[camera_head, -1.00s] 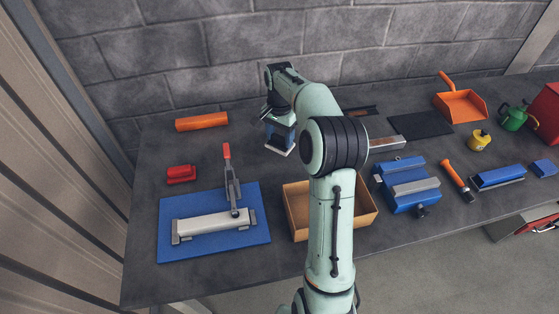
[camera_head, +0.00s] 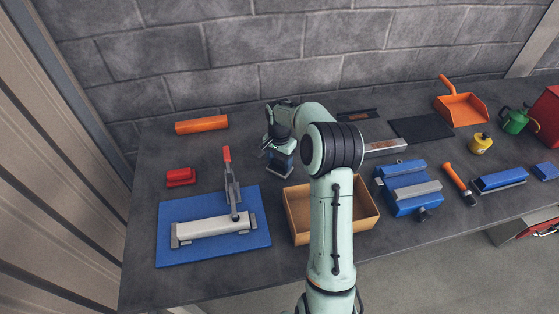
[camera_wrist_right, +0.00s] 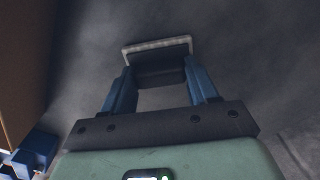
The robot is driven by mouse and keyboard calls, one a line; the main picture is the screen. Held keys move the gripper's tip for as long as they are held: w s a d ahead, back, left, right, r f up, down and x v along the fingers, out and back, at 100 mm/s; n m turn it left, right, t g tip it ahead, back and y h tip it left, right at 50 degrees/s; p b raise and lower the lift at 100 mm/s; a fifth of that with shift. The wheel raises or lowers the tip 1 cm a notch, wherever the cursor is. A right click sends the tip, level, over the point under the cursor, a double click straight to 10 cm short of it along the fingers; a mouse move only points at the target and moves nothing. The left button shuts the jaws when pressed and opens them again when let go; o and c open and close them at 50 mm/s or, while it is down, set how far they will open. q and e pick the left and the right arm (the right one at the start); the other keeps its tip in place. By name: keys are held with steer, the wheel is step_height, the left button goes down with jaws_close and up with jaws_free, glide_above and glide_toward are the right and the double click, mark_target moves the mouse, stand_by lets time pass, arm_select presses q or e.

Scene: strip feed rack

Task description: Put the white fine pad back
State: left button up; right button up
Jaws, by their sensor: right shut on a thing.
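My right gripper (camera_head: 281,158) is shut on a dark block with a pale, whitish layer on its far face, which I take for the white fine pad (camera_wrist_right: 158,53). In the right wrist view the two blue fingers of the gripper (camera_wrist_right: 160,82) stand on either side of the block. In the head view the pad (camera_head: 279,171) is small and partly hidden by the gripper, over the bench behind the open box. I cannot tell whether it touches the bench. My left gripper is not in view.
The open cardboard box (camera_head: 298,222) stands in front of the held pad. A blue mat (camera_head: 170,246) with a clamped pale bar (camera_head: 203,228) lies at front left. A blue vise-like fixture (camera_head: 405,180) is right.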

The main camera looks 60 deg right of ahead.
mark_target(280, 162)
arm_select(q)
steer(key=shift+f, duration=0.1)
arm_select(e)
steer(key=shift+f, duration=0.15)
steer(key=o, duration=1)
steer(key=shift+r, duration=0.2)
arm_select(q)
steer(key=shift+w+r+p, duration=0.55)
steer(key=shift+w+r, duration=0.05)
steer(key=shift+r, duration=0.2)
arm_select(e)
step_height(280, 162, up, 12)
steer(key=shift+f, duration=0.1)
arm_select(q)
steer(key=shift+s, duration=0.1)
arm_select(e)
steer(key=shift+s, duration=0.1)
